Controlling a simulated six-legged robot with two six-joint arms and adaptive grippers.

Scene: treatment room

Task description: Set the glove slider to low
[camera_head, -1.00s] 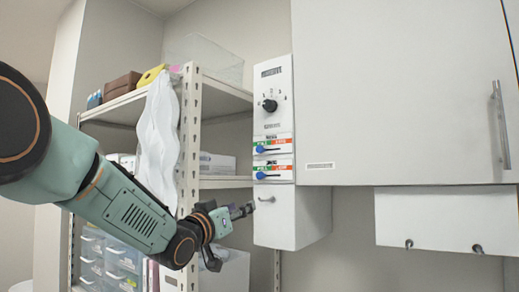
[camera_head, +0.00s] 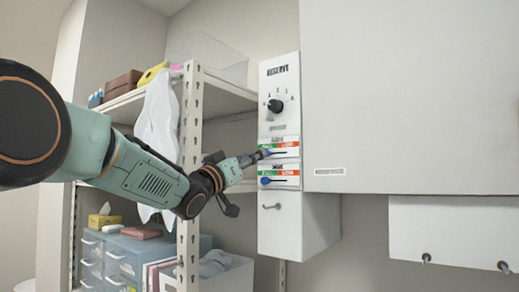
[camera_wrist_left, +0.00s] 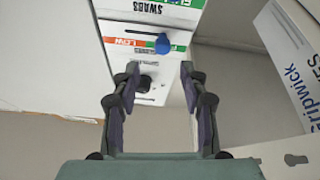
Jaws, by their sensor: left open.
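The white wall panel (camera_head: 279,128) has a black dial and two sliders, each under a green-and-red strip. In the left wrist view the panel is upside down. There the upper slider's blue knob (camera_wrist_left: 162,43) sits toward the green end, away from the orange "LOW" end; its own label is too small to read. The lower slider is labelled "SWABS", and its blue knob (camera_head: 265,181) is also at the green end. My left gripper (camera_head: 264,154) is at the upper slider and partly hides it. In the wrist view its open fingers (camera_wrist_left: 160,72) show either side of that knob's line; contact cannot be told.
The black dial (camera_head: 275,106) is just above the upper slider. A white cabinet (camera_head: 400,100) adjoins the panel on the right. A metal shelf rack (camera_head: 189,130) with a hanging white cloth (camera_head: 157,115) stands close behind my left arm.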

